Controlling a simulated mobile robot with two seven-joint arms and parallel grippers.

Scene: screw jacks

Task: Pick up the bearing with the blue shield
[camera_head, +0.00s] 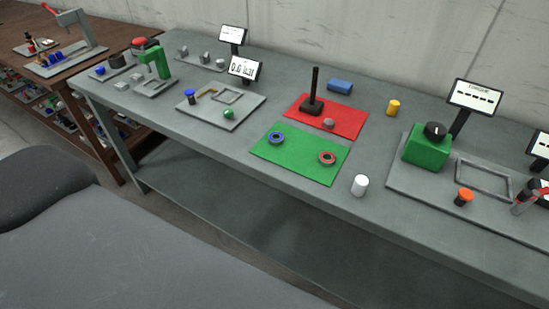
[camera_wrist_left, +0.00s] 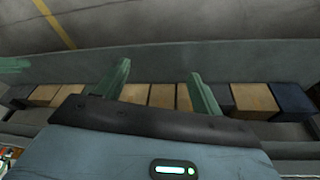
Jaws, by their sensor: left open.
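The bearing with the blue shield (camera_head: 276,138) lies flat on the green mat (camera_head: 299,155), near its left corner. A second bearing with a red shield (camera_head: 327,158) lies on the same mat to the right. My left gripper (camera_wrist_left: 160,88) shows in the left wrist view with its two green fingers apart and nothing between them. It is not in the head view, and no bearing shows in the wrist view. My right gripper is in neither view.
Behind the green mat is a red mat (camera_head: 350,122) with a black upright post (camera_head: 314,88). A white cylinder (camera_head: 360,185) stands right of the green mat. A green torque unit (camera_head: 426,150) stands farther right. Several boxes (camera_wrist_left: 255,99) line a shelf in the wrist view.

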